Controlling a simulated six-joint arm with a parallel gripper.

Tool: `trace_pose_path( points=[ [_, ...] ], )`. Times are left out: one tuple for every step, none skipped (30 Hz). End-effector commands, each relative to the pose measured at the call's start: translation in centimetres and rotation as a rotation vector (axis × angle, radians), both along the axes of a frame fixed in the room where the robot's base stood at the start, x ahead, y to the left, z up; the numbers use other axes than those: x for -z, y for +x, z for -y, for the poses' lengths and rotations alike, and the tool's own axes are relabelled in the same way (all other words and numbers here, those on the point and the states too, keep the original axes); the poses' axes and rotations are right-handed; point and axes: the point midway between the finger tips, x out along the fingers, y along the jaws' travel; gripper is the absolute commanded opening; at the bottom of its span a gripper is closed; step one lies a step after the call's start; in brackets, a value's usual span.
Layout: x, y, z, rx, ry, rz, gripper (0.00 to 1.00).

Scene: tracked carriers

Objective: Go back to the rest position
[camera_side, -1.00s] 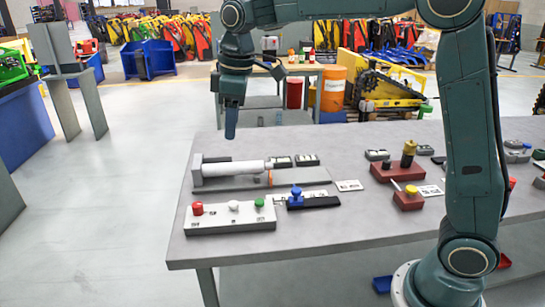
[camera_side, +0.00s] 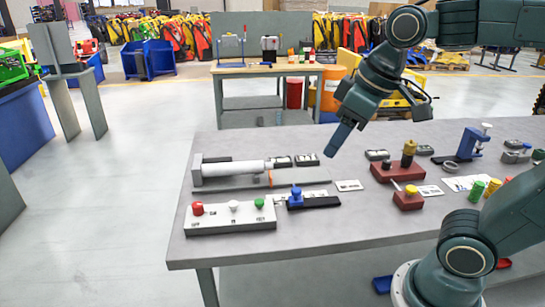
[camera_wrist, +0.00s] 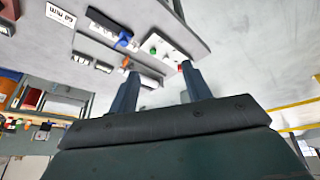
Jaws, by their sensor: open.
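My gripper (camera_side: 333,150) hangs in the air above the grey table (camera_side: 290,230), tilted down to the left, apart from everything on it. In the wrist view its two blue fingers (camera_wrist: 158,78) are spread with nothing between them. The side view shows the fingers overlapped. My arm reaches in from the right, bent over the table.
Below and left of my gripper stand a white cylinder (camera_side: 235,171) and a control box (camera_side: 230,217) with red, white and green knobs. A blue-knobbed valve (camera_side: 296,199) sits beside the box. Dark red blocks (camera_side: 385,172) stand to the right. The air above the table's left is clear.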

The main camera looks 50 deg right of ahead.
Motion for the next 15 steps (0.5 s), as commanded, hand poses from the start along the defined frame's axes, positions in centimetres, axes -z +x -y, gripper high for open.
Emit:
trace_pose_path(
  points=[
    [0.4, -1.2, 0.2, 0.023, 0.008, 0.016, 0.49],
    [0.7, -1.8, 0.2, 0.037, 0.013, 0.022, 0.49],
    [1.2, -2.6, 0.3, 0.054, 0.020, 0.031, 0.49],
    [1.5, -3.1, 0.4, 0.068, 0.025, 0.038, 0.49],
    [1.7, -3.6, 0.4, 0.079, 0.030, 0.045, 0.49],
    [2.1, -4.2, 0.5, 0.094, 0.036, 0.053, 0.49],
    [2.4, -4.6, 0.5, 0.105, 0.041, 0.057, 0.49],
    [2.7, -5.0, 0.5, 0.113, 0.044, 0.062, 0.49],
    [3.0, -5.4, 0.6, 0.126, 0.049, 0.067, 0.49],
    [3.2, -5.7, 0.6, 0.133, 0.053, 0.072, 0.49],
    [3.4, -5.9, 0.6, 0.138, 0.055, 0.075, 0.49],
    [3.6, -6.1, 0.7, 0.145, 0.057, 0.078, 0.49],
    [3.7, -6.3, 0.7, 0.148, 0.059, 0.081, 0.49],
    [3.8, -6.4, 0.7, 0.152, 0.061, 0.083, 0.49],
    [3.9, -6.5, 0.7, 0.156, 0.063, 0.083, 0.49]
  ],
)
